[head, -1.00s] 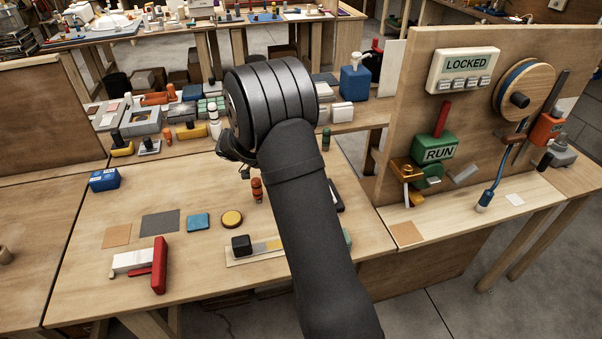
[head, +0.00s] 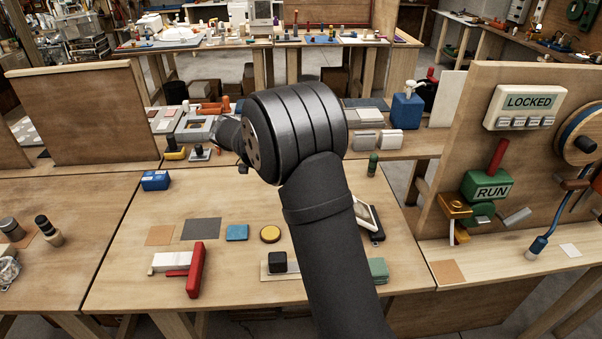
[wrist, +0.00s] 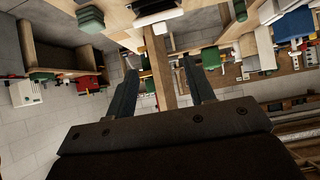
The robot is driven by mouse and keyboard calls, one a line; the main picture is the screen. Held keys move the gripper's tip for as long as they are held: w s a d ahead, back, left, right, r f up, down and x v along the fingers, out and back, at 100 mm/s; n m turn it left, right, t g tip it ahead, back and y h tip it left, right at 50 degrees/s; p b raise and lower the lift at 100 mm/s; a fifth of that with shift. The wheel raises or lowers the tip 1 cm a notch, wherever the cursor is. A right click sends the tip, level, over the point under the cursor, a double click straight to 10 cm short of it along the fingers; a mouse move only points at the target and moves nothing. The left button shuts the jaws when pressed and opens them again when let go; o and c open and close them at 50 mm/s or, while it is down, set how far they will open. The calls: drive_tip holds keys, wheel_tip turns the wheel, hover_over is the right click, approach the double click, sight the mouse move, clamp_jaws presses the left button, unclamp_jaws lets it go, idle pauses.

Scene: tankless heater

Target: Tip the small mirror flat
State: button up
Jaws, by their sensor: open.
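A small pale-framed panel (head: 363,213), which looks like the small mirror, stands tilted at the right of the near table. My arm hides part of it, and I cannot make out its face clearly. It is beside a dark object (head: 377,232). My gripper (wrist: 163,66) is open in the wrist view, with two dark fingers apart and nothing seen between them. In the head view my wrist hides most of the gripper, above the back of the table. I cannot pick out the mirror in the wrist view.
A black block (head: 278,261) on a strip, a green block (head: 378,269) and a yellow disc (head: 270,234) lie near the arm. A red-and-white object (head: 190,268) is at the front left. The upright panel with the LOCKED box (head: 526,107) rises at the right.

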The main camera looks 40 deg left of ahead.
drive_tip(key=shift+c, duration=0.2)
drive_tip(key=shift+w+d, duration=0.15)
drive_tip(key=shift+w, duration=0.05)
drive_tip(key=c, duration=0.4)
drive_tip(key=shift+g+y, duration=0.9)
drive_tip(key=w+d+r, duration=0.1)
drive_tip(key=w+d, duration=0.1)
drive_tip(key=w+d+r, duration=0.1)
drive_tip(key=w+d, duration=0.2)
drive_tip(key=w+d+r, duration=0.1)
drive_tip(key=w+d, duration=0.1)
drive_tip(key=shift+w+d, duration=0.35)
clamp_jaws()
drive_tip(key=x, duration=0.3)
drive_tip(key=s+a+f+x, duration=0.1)
drive_tip(key=x, duration=0.7)
drive_tip(key=shift+s+a+f, duration=0.4)
drive_tip(key=shift+a+f, duration=0.05)
drive_tip(key=shift+f, duration=0.2)
drive_tip(key=shift+s, duration=0.1)
